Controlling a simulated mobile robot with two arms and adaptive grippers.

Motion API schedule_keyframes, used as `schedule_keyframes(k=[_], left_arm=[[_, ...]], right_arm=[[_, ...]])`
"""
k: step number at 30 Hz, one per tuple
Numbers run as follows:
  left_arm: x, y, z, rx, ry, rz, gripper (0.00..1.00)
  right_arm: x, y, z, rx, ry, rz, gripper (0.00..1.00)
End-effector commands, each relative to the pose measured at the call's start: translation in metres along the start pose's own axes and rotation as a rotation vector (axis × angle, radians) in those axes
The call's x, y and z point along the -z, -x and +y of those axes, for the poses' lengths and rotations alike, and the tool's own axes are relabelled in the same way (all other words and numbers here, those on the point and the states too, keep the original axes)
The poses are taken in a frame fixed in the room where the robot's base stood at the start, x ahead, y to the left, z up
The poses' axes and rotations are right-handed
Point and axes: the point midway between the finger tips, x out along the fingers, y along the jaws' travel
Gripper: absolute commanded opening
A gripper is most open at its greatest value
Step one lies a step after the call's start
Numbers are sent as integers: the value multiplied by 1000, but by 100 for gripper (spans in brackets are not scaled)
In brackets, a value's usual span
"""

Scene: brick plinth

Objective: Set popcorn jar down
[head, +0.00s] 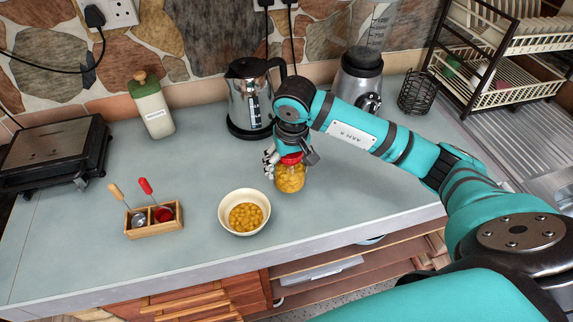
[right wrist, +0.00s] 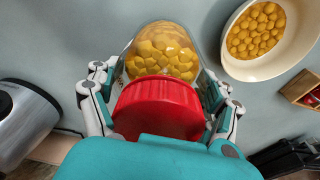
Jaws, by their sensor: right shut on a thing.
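The popcorn jar (head: 290,179) is clear with yellow kernels inside and a red lid. My right gripper (head: 289,164) comes from above and is shut on it, with fingers on both sides. In the right wrist view, the jar (right wrist: 162,52) and its red lid (right wrist: 160,108) sit between the fingers. The jar looks upright at the counter (head: 345,185), right of the bowl. I cannot tell whether its base touches the surface. My left gripper is not in view.
A cream bowl of yellow kernels (head: 225,217) stands left of the jar. A wooden box (head: 152,232) with two scoops is further left. The counter right of the jar is clear.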

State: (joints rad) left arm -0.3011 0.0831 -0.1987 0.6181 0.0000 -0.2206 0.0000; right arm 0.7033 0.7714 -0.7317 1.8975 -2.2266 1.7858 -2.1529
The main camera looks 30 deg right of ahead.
Motion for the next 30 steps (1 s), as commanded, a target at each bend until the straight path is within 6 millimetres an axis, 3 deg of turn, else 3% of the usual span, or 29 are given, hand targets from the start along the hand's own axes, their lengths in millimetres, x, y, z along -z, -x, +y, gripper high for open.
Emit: schedule_keyframes(k=[5, 11, 24, 25, 30], left_arm=[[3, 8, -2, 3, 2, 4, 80], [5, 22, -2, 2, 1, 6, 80], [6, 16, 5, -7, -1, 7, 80], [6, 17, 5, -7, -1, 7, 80], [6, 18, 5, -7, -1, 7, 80]], right_arm=[[6, -5, -3, 0, 0, -3, 21], [1, -30, -3, 1, 0, -3, 21], [1, -40, -3, 0, 0, 3, 21], [0, -40, -2, -1, 1, 0, 81], [0, -39, -2, -1, 0, -1, 100]])
